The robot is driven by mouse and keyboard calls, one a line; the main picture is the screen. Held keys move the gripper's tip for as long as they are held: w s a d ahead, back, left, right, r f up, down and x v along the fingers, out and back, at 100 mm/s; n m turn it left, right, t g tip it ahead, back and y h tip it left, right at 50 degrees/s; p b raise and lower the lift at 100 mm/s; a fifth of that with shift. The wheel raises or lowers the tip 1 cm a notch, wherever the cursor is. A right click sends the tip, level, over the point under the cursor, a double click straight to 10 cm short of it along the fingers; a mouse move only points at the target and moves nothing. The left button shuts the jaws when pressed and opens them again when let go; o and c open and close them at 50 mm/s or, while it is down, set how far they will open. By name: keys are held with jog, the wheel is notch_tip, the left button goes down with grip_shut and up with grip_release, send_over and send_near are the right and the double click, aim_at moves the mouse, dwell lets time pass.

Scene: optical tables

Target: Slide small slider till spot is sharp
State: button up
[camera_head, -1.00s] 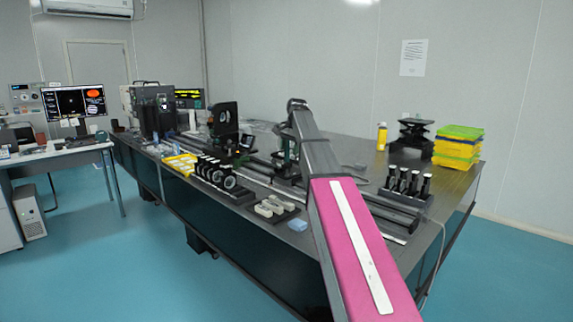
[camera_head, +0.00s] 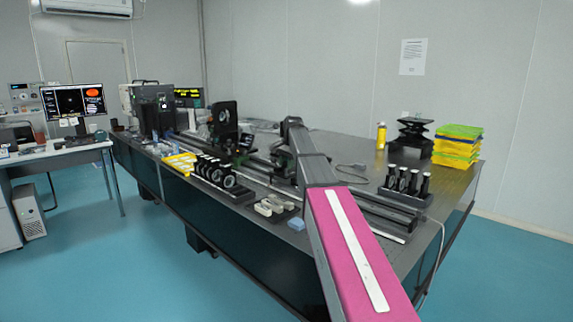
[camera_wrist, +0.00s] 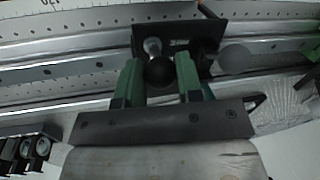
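In the wrist view, a small black slider block (camera_wrist: 207,34) sits on a metal rail, with a dark round knob (camera_wrist: 160,73) in front of it. My gripper (camera_wrist: 159,66) has its two green fingers on either side of the knob. The knob nearly fills the gap; whether both fingers press on it cannot be told.
Long rails (camera_wrist: 60,82) run across the wrist view. On the optical table (camera_head: 345,151), a row of lens mounts (camera_head: 222,173) stands left of my arm and a rack of black posts (camera_head: 405,185) right of it. Yellow trays (camera_head: 457,148) are stacked at the far right.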

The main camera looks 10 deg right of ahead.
aim_at(278, 173)
grip_shut()
jog(key=w+a, duration=0.1)
jog(key=w, duration=0.1)
jog(key=w+a, duration=0.2)
jog(key=shift+w+a, duration=0.15)
jog(key=shift+w, duration=0.2)
jog(key=shift+s, duration=0.1)
jog(key=o, duration=0.8)
grip_release()
notch_tip(278, 173, up, 11)
jog(key=s+d, duration=0.1)
jog(key=shift+s+d+f, duration=0.15)
jog(key=shift+s+d, duration=0.1)
jog(key=shift+d, duration=0.05)
